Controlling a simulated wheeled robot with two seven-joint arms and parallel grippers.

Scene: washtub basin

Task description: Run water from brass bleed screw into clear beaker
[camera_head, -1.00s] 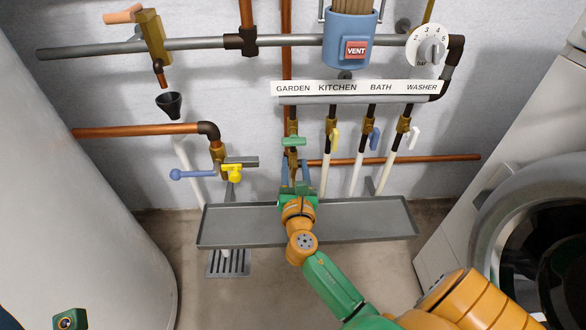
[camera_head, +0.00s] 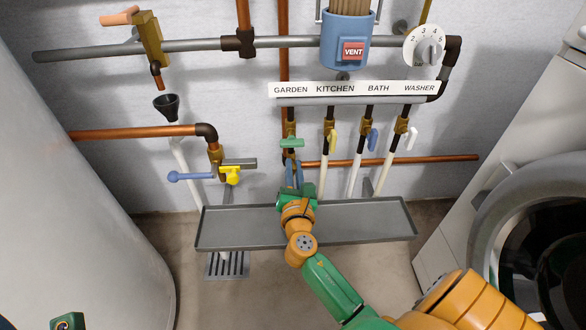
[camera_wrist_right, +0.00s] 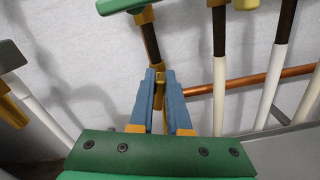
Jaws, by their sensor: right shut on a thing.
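My right gripper (camera_head: 294,172) is below the green-handled valve (camera_head: 291,142) on the GARDEN line. In the right wrist view its blue fingers (camera_wrist_right: 160,98) are shut on a small brass piece (camera_wrist_right: 159,86), apparently the brass bleed screw, at the lower end of a dark pipe (camera_wrist_right: 151,45). The fingers hide most of this piece. I see no clear beaker in either view, and no running water shows. My left gripper's fingers are not in view; only a green part of mine shows at the bottom left edge.
A grey tray (camera_head: 350,232) lies below the valves, with a floor drain (camera_head: 227,265) to its lower left. Yellow, blue and white handled valves stand right of GARDEN. A washing machine (camera_head: 530,210) is at right, a large white cylinder (camera_head: 70,190) at left.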

